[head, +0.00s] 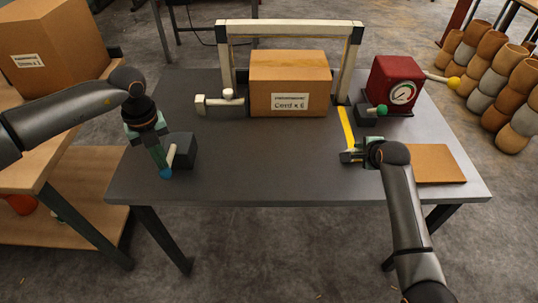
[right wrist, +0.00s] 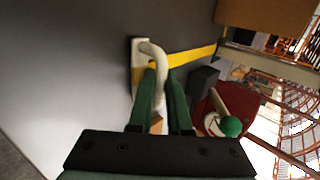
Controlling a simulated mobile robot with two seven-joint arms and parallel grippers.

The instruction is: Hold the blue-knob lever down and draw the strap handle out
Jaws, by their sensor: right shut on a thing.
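The blue-knob lever is a pale rod (head: 171,155) on a dark box (head: 186,149) at the table's left. Its blue knob (head: 166,173) points down toward the front edge. My left gripper (head: 160,160) points down right beside the rod; whether it touches and how far its fingers are apart I cannot tell. The yellow strap (head: 346,128) runs forward from the frame's right post. In the right wrist view, a pale curved strap handle (right wrist: 150,50) lies at the strap's end. My right gripper (head: 352,156) is shut on this handle, which its fingers partly hide in the head view.
A cardboard box (head: 290,85) stands under a pale frame (head: 290,27) at the table's back, with a clamp-like piece (head: 218,104) at its left. A red gauge box (head: 394,82) with a green-knob lever (head: 382,110) is at right. A brown board (head: 436,164) lies front right. The table's middle is clear.

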